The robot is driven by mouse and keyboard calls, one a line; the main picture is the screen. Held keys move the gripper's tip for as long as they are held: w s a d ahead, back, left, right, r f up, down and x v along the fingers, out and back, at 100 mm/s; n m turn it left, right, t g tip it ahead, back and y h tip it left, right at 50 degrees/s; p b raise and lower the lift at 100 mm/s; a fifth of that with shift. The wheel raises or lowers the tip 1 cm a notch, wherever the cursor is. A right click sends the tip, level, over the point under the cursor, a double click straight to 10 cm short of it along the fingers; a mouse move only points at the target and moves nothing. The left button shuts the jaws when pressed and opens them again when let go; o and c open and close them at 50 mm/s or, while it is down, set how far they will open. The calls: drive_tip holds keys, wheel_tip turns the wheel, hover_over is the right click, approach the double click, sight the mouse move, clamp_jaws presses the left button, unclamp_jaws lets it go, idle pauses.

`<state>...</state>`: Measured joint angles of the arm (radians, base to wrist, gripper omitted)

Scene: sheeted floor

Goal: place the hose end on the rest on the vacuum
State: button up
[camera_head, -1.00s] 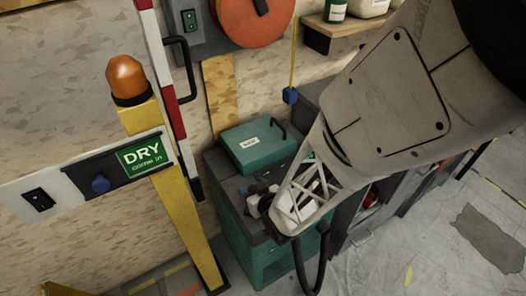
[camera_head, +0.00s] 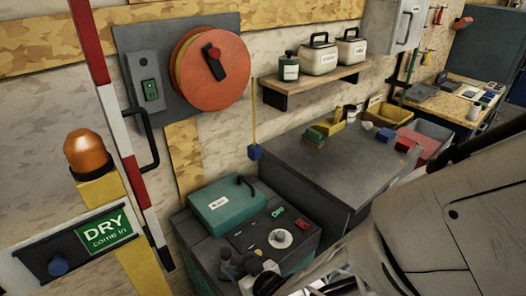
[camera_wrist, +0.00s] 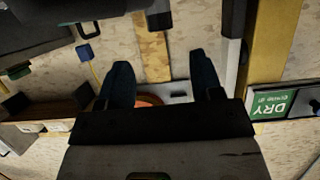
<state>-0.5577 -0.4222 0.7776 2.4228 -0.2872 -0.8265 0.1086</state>
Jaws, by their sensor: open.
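The vacuum (camera_head: 197,239) is a teal and dark grey box against the wall. It has a teal lid (camera_head: 221,206) with a black handle and a dark top panel carrying a white dial (camera_head: 280,238). My gripper (camera_head: 243,266) is low at the vacuum's front top edge, partly cut by the frame. In the wrist view my gripper (camera_wrist: 163,82) shows two dark fingers spread apart, with nothing between them but the wall and orange reel behind. A dark round part sits beside the gripper; I cannot tell whether it is the hose end. The rest cannot be made out.
A grey bench (camera_head: 335,160) stands right of the vacuum, with a blue block (camera_head: 254,152) hanging on a yellow cord near its corner. A yellow post with an orange lamp (camera_head: 87,150) and a DRY sign (camera_head: 107,231) stand left. An orange reel (camera_head: 211,68) is on the wall.

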drive_tip(key=shift+s+d+r, duration=0.15)
drive_tip(key=shift+s+d, duration=0.05)
drive_tip(key=shift+s, duration=0.05)
drive_tip(key=shift+d, duration=0.1)
idle(0.6)
drive_tip(key=w+d+r+m+g+h, duration=0.1)
drive_tip(key=w+d+r+m+h, duration=0.25)
drive_tip(key=d+r, duration=0.35)
drive_tip(key=w+d+r+m+g+h, duration=0.15)
drive_tip(key=d+r+h, duration=0.25)
drive_tip(key=d, duration=0.4)
drive_tip(key=s+d+r+m+g+h, duration=0.2)
drive_tip(key=s+d+r+m+g, duration=0.2)
drive_tip(key=s+d+r, duration=0.7)
drive_tip(key=shift+s+d+r, duration=0.2)
drive_tip(key=shift+d+r, duration=0.2)
drive_tip(key=shift+r, duration=0.55)
drive_tip(key=shift+w+g, duration=0.1)
drive_tip(key=shift+g, duration=0.15)
